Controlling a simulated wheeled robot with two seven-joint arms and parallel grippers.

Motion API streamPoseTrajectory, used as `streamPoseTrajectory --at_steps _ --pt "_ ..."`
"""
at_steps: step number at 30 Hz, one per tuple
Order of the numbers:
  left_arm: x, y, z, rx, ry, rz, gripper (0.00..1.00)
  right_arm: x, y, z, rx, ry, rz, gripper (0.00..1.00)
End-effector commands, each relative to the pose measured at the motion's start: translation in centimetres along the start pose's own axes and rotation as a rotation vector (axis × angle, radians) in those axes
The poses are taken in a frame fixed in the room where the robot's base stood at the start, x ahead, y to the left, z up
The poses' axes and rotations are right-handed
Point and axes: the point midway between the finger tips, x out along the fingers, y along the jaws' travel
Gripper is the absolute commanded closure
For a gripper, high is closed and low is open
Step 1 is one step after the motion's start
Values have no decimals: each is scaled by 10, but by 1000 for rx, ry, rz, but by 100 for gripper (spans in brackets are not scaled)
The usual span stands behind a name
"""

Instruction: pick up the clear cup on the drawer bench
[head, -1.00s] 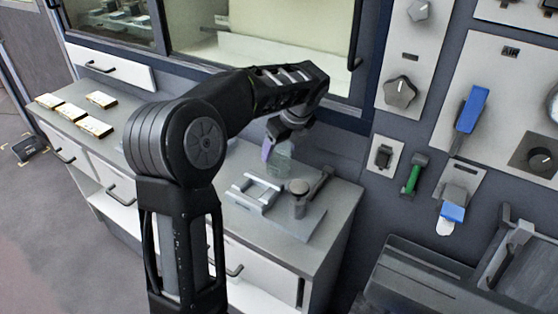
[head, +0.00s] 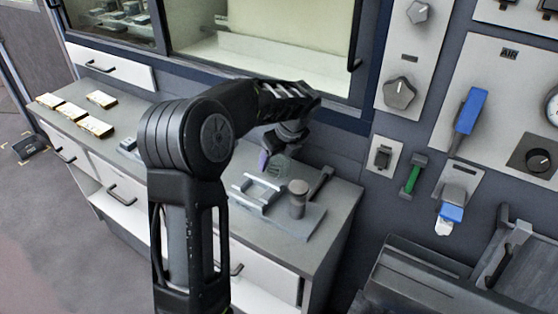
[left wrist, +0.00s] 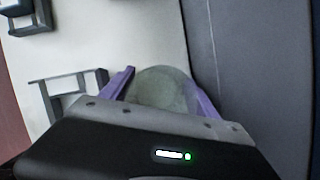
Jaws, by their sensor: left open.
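The clear cup (head: 278,168) is on the drawer bench (head: 340,200), near the wall under the window, behind a grey metal fixture. In the left wrist view the cup (left wrist: 163,88) shows as a round, see-through shape between the two purple fingers. My left gripper (head: 272,158) is open, with one finger on each side of the cup; in the left wrist view (left wrist: 163,92) its lower part is hidden by the gripper body. I cannot tell whether the fingers touch the cup. My right gripper is not in view.
The grey fixture (head: 258,193) and a round-topped clamp post (head: 298,197) stand close in front of the cup. Several gold-topped blocks (head: 95,126) lie at the bench's left end. The wall with the window rises just behind the bench.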

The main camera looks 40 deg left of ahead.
Motion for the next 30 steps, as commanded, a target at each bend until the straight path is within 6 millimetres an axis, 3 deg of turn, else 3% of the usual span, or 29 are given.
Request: streamPoseTrajectory --at_steps 2,19,30 --pt "0 0 0 0 0 0 32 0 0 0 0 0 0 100" --pt "0 0 0 0 0 0 79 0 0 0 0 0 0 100" --pt "-2 0 1 -1 -1 -1 80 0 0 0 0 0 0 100"
